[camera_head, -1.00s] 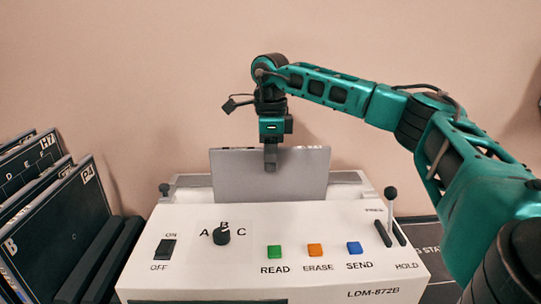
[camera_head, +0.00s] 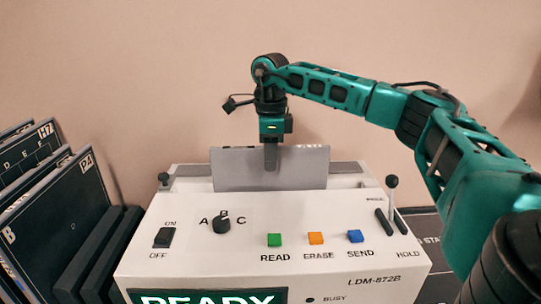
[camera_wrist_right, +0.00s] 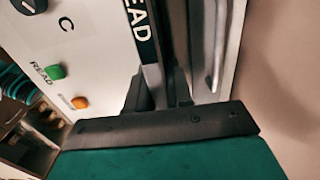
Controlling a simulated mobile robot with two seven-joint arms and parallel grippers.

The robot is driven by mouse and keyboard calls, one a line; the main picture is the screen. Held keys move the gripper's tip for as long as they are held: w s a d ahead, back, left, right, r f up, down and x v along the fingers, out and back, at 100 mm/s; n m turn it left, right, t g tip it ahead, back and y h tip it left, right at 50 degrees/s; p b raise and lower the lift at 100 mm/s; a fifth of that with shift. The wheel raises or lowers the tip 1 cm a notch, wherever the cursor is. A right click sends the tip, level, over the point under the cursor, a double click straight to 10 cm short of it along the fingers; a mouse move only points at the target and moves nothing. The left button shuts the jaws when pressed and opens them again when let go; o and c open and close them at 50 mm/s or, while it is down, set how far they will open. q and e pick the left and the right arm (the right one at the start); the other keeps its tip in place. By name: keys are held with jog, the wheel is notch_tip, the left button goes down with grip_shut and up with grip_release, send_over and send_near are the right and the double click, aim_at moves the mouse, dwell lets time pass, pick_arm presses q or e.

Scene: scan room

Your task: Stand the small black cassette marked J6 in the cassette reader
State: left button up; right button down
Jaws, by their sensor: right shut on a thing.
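A thin flat cassette (camera_head: 232,170) stands upright at the back of the white cassette reader (camera_head: 330,262). It shows a plain grey face, and its lower part is hidden in the reader's top. No J6 mark is readable on it. My right gripper (camera_head: 270,160) is shut on the cassette's upper edge, near its middle. In the right wrist view, the dark fingers (camera_wrist_right: 165,90) are close above the reader's top, and the part they hold is hard to make out. My left gripper is not in view.
Several dark, lettered cassettes (camera_head: 62,222) lean in a rack with black bars (camera_head: 95,255) left of the reader. A lever (camera_head: 391,200) rises at the reader's right. The screen (camera_head: 205,297) reads READY. A bare wall stands close behind.

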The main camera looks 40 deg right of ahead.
jog(key=c, duration=0.9)
grip_release()
jog(key=shift+c, duration=0.2)
notch_tip(320, 180, up, 13)
jog(key=p, duration=0.1)
notch_tip(320, 180, up, 6)
jog(key=p, duration=0.4)
jog(key=shift+p, duration=0.3)
jog(key=shift+s, duration=0.1)
